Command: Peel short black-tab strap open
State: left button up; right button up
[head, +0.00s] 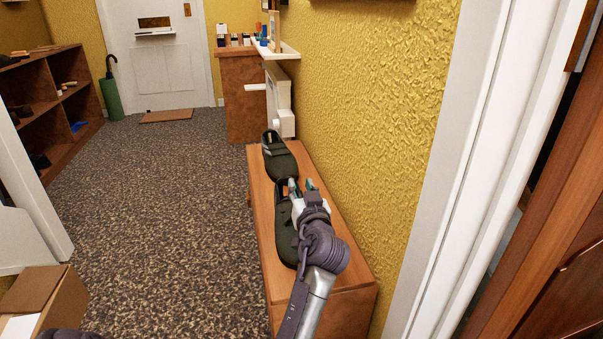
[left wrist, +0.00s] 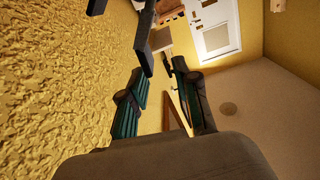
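Two dark green-black shoes stand in line on a wooden bench along the yellow wall. The far shoe (head: 280,165) has a greyish strap band across its opening. The near shoe (head: 284,242) is partly covered by my left gripper (head: 301,187), which reaches over its opening. The short black-tab strap cannot be made out.
The bench (head: 338,288) stands against the yellow wall (head: 375,130), close to my left arm. A cabinet (head: 241,108) with small items is beyond it. A cardboard box (head: 42,292) is at lower left and a shelf (head: 60,68) at far left. The carpet (head: 160,200) between is clear.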

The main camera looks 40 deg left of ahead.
pick_arm(q)
notch_tip(320, 180, up, 8)
jog(key=shift+f, duration=0.25)
dwell(0.4)
